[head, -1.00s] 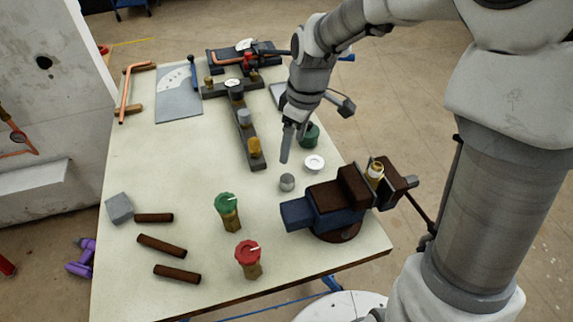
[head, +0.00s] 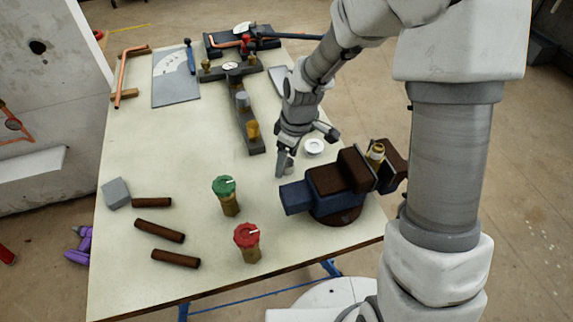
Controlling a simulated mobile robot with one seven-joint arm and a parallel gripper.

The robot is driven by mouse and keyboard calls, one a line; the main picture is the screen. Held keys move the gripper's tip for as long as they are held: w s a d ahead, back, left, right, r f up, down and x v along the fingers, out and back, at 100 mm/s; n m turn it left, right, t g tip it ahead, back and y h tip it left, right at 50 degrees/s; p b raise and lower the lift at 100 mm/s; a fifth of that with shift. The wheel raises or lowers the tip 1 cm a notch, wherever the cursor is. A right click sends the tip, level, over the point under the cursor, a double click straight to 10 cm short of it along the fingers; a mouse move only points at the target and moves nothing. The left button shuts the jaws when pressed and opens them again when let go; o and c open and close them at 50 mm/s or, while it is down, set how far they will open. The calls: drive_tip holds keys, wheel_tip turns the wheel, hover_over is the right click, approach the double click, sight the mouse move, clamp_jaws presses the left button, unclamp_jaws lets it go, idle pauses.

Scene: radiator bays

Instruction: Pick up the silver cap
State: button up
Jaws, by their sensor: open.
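My gripper (head: 285,166) is low over the table, pointing down just left of the blue vise, with its jaws open. The small loose silver cap that stood on the table here a second ago is now covered by the fingers, or nearly so. I cannot tell whether the fingers straddle it or touch it. Another silver-grey cap (head: 242,100) sits on the dark rail further back, between a dark cap and a brass cap (head: 253,130).
A blue vise (head: 325,192) with brown jaws stands close right of my gripper. A white ring (head: 314,146) lies behind it. Green-topped (head: 225,192) and red-topped (head: 247,240) valves stand front left. Brown rods (head: 160,231) and a grey block (head: 116,193) lie further left.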

drive_tip(key=shift+c, duration=0.3)
clamp_jaws()
